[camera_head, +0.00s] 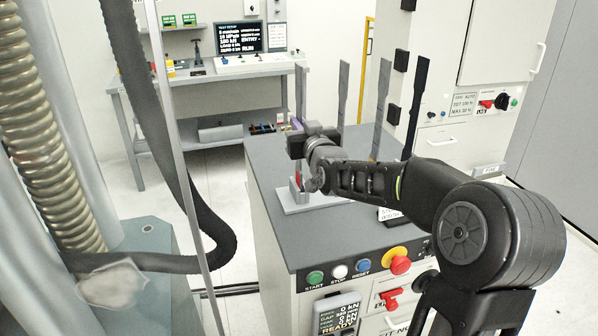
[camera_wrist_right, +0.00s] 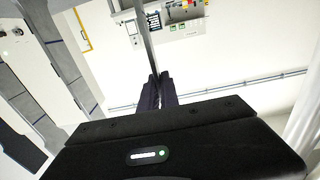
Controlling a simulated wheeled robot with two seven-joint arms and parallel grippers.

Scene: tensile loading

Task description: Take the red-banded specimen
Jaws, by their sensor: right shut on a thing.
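My right gripper (camera_head: 303,143) reaches in over the grey cabinet top and is shut on a tall, flat grey specimen (camera_head: 300,90). A small red patch (camera_head: 298,179) shows low under the gripper, by the pale rack (camera_head: 315,205); it looks like this specimen's band, but the gripper and arm hide much of it. In the right wrist view the dark fingertips (camera_wrist_right: 154,92) close around the grey strip (camera_wrist_right: 146,42), which extends beyond them. I cannot tell whether its foot still touches the rack. My left gripper is not in view.
Two more grey specimens (camera_head: 343,92) (camera_head: 381,108) and a dark one (camera_head: 418,105) stand upright to the right, close to my arm. START, STOP and RESET buttons and a yellow-red stop knob (camera_head: 399,263) line the cabinet front. A workbench (camera_head: 215,78) with a screen stands behind.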

